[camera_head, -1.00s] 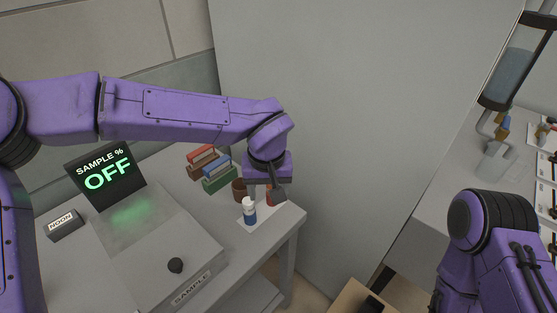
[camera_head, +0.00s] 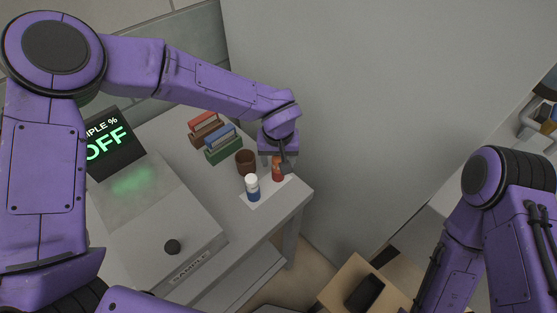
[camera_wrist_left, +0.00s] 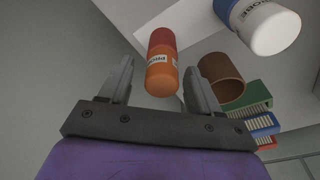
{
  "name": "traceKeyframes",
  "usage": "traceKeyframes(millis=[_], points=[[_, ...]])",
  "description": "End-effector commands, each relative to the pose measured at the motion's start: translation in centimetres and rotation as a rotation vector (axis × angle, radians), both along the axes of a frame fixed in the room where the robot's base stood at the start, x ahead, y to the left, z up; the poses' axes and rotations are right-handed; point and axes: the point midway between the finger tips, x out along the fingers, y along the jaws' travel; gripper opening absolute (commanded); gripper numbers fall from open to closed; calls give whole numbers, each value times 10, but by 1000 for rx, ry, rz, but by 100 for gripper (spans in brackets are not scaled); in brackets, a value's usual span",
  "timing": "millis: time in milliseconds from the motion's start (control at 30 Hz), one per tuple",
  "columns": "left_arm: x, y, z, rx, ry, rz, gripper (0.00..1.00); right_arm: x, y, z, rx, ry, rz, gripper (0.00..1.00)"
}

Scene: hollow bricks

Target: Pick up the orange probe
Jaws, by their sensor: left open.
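The orange probe (camera_head: 278,171) is a small upright cylinder with a red lower part, standing on a white card (camera_head: 265,193) near the table's right corner. In the left wrist view the probe (camera_wrist_left: 162,62) lies between the two fingers of my left gripper, towards their tips, with gaps on both sides. My left gripper (camera_head: 279,162) is open and partly covers the probe in the head view. A blue probe with a white cap (camera_head: 252,187) stands just left of it; it also shows in the left wrist view (camera_wrist_left: 262,22). My right gripper is not in view.
A brown cup (camera_head: 245,162) stands behind the probes. Books (camera_head: 222,146) sit further back. A grey machine with an OFF screen (camera_head: 107,140) fills the table's left. A grey wall (camera_head: 350,120) rises close to the right. A wooden surface with a dark object (camera_head: 365,291) is below right.

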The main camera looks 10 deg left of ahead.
Motion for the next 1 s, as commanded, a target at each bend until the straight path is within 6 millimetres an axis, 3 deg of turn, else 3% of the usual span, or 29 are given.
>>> traceKeyframes(millis=[233,400,433,767,1000], points=[[1,0,-3,-1,-1,0,63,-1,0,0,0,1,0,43],[0,0,-3,-1,-1,0,7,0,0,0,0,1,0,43],[0,0,-3,-1,-1,0,2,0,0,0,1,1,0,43],[0,0,2,-2,-1,1,2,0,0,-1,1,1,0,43],[2,0,57,-3,-5,2,2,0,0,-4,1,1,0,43]])
